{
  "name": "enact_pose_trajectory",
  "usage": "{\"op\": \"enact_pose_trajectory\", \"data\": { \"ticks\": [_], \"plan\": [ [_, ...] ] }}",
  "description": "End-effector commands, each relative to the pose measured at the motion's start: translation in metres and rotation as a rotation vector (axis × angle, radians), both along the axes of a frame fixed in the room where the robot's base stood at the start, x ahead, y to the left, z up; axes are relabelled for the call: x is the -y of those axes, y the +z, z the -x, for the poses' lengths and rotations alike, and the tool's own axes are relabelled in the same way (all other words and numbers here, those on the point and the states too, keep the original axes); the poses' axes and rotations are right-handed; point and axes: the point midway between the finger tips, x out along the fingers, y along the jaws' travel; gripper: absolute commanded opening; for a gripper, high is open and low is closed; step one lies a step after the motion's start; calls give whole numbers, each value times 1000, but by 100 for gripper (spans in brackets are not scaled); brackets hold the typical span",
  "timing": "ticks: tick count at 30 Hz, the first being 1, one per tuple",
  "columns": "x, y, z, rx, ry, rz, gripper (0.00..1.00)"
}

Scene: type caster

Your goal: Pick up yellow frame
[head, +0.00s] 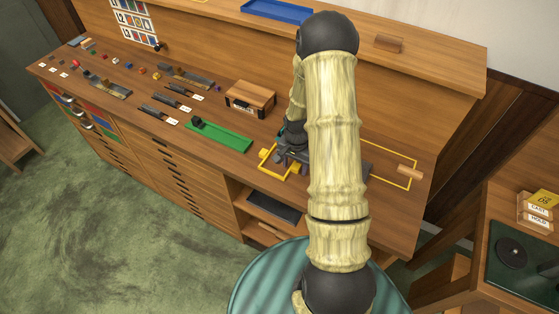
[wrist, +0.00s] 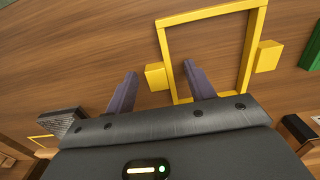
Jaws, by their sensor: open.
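The yellow frame (head: 268,170) is a flat rectangle with a block-like tab on each side, lying on the wooden bench top (head: 330,222). In the wrist view the frame (wrist: 252,45) shows most of its outline, and its lower edge is partly hidden behind my gripper body. My gripper (wrist: 160,68) is open and empty. One finger shows over the frame's opening and the other is outside it, with the near tab (wrist: 155,77) between them. Whether the fingers touch the frame I cannot tell. In the head view my gripper (head: 283,151) is over the frame, partly hidden by my arm.
A green tray (head: 222,138) and a wooden box (head: 250,98) stand left of the frame. A thin yellow outline (head: 413,180) and a wooden cylinder (head: 410,171) are on the bench at right. Several small parts lie farther left. A blue tray (head: 277,11) is on the upper shelf.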

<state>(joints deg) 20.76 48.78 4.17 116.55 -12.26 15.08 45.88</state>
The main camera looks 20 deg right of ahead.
Motion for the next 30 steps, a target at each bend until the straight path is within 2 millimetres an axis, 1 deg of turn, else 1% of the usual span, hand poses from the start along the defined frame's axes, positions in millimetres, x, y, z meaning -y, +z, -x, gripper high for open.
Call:
{"op": "enact_pose_trajectory", "data": {
  "ticks": [5, 6, 8, 12, 14, 23, 26, 30],
  "plan": [
    [0, 0, 0, 0, 0, 0, 54],
    [0, 0, 0, 0, 0, 0, 52],
    [0, 0, 0, 0, 0, 0, 40],
    [1, 0, 0, 0, -2, 0, 13],
    [1, 0, 0, 0, -3, 0, 3],
    [-1, 2, -1, 1, 2, 0, 2],
    [-1, 8, -2, 4, 2, 1, 2],
    [-1, 23, -2, 6, 3, 1, 2]
  ]
}}
